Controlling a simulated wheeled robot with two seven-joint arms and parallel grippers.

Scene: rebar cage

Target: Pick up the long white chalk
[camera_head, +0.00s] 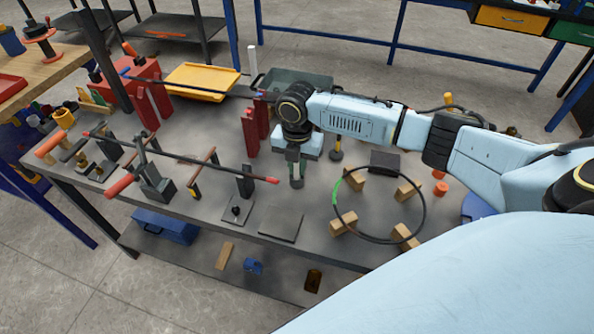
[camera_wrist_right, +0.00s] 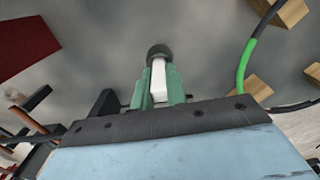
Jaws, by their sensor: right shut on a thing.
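My right gripper (camera_head: 296,174) points down over the middle of the grey workbench, left of the black ring. Its green fingers also show in the right wrist view (camera_wrist_right: 158,88), shut on a white stick-like piece, the white chalk (camera_wrist_right: 158,72). A dark round piece (camera_wrist_right: 158,51) sits at the far end of the chalk, just past the fingertips; I cannot tell whether it is attached. In the head view the fingers hide most of the chalk. My left gripper is not in view.
A black ring (camera_head: 425,195) with a green part rests on several wooden blocks to the right. A flat dark plate (camera_head: 281,224) lies near the front edge. A long bar on stands (camera_head: 245,181), red clamps (camera_head: 250,134) and a yellow tray (camera_head: 202,81) are to the left. A white upright stick (camera_head: 253,60) stands behind.

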